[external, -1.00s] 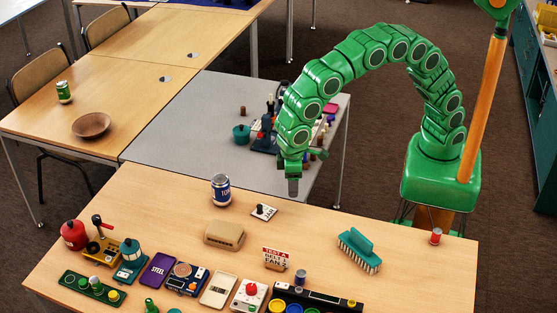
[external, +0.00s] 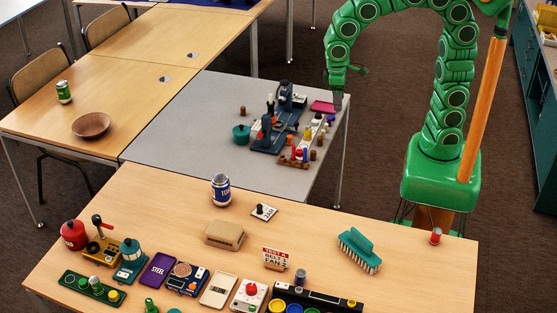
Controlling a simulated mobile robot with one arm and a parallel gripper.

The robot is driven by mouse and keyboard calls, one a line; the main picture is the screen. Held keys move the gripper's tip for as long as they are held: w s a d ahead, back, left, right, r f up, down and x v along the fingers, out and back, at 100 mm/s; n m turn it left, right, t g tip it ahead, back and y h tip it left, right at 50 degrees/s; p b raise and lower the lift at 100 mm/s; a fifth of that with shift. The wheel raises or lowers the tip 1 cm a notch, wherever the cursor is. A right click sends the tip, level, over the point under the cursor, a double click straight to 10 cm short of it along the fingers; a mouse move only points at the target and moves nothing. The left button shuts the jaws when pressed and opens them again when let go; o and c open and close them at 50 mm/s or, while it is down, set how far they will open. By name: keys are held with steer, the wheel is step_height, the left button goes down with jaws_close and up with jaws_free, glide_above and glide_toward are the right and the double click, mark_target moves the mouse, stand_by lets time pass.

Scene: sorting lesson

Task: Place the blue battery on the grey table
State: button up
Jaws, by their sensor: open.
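The grey table (external: 190,130) stands behind the front wooden table. A small blue upright piece (external: 306,155) stands among small items near its front right edge; it may be the blue battery, but it is too small to be sure. A small dark blue-grey cylinder (external: 300,277) stands on the front wooden table and could also be a battery. My gripper (external: 338,100) is open at the far right edge of the grey table, apart from both pieces. Its fingertips are small here, and I see nothing held between them.
A dark blue device (external: 268,138), a teal pot (external: 241,134) and a magenta pad (external: 322,106) sit on the grey table; its left part is bare. The front table holds a blue can (external: 221,190), a teal brush (external: 358,250) and a red cylinder (external: 436,236).

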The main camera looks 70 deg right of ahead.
steer(key=s+d+r, duration=0.1)
steer(key=s+d, duration=0.8)
steer(key=shift+d+m, duration=0.3)
steer(key=shift+m, duration=0.1)
steer(key=shift+o, duration=0.4)
steer(key=s+d+f, duration=0.1)
steer(key=s+d, duration=0.5)
steer(key=s, duration=0.5)
steer(key=shift+s+m+g+y, duration=0.3)
steer(key=shift+s+m+g, duration=0.1)
